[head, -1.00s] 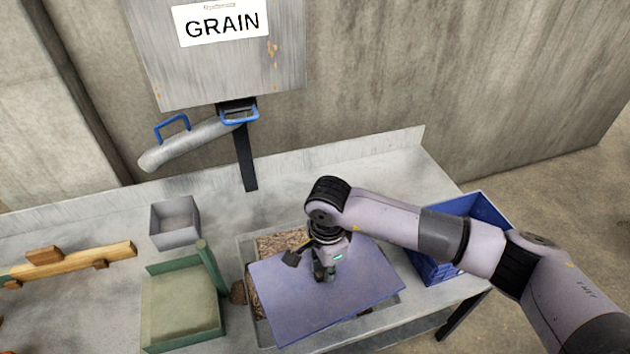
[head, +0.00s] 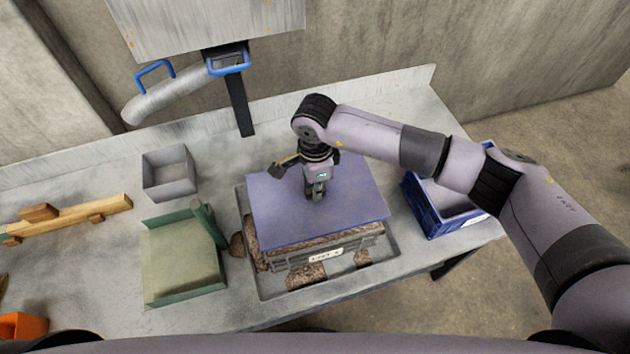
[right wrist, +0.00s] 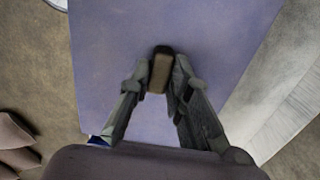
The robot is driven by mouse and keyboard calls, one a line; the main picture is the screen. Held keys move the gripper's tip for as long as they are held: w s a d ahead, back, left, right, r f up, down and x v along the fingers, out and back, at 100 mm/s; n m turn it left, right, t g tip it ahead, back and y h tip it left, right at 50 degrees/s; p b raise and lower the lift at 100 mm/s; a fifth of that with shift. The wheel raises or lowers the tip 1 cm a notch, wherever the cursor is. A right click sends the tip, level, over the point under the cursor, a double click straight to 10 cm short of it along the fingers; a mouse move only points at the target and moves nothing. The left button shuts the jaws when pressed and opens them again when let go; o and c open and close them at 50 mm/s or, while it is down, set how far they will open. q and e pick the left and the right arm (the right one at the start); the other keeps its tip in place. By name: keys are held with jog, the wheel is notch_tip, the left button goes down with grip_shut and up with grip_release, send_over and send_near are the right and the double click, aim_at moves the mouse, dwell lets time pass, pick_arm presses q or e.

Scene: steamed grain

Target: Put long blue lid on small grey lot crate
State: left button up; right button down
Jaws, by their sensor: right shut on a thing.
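The long blue lid (head: 345,220) is a flat blue-violet panel held roughly level over the small grey lot crate (head: 375,238). My right gripper (head: 316,194) is shut on the lid's dark handle (right wrist: 160,70), near the middle of the panel. The crate holds brown grain (head: 290,243), which shows along its front and left edge, and it has a white label on its front. The lid hides most of the crate. I cannot tell whether the lid touches its rim. My left gripper is not in view.
The crate stands in a shallow grey tray (head: 262,288). A green open box (head: 183,262) and a small grey bin (head: 168,173) stand to the left. A blue crate (head: 440,225) is at the right edge. A metal chute with blue handles (head: 229,63) is behind.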

jog(key=shift+f, duration=0.55)
jog(key=shift+f+b, duration=0.3)
jog(key=shift+f, duration=0.1)
notch_tip(320, 180, down, 2)
jog(key=shift+f+b, duration=0.2)
jog(key=shift+b, duration=0.75)
jog(key=shift+f+b, duration=0.25)
jog(key=shift+b, duration=0.05)
pick_arm(q)
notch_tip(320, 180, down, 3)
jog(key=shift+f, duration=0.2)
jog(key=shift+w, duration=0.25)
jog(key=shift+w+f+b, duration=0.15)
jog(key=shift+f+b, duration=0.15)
jog(key=shift+b, duration=0.05)
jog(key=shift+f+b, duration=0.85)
pick_arm(e)
jog(key=shift+s+f, duration=0.1)
jog(key=shift+f, duration=0.55)
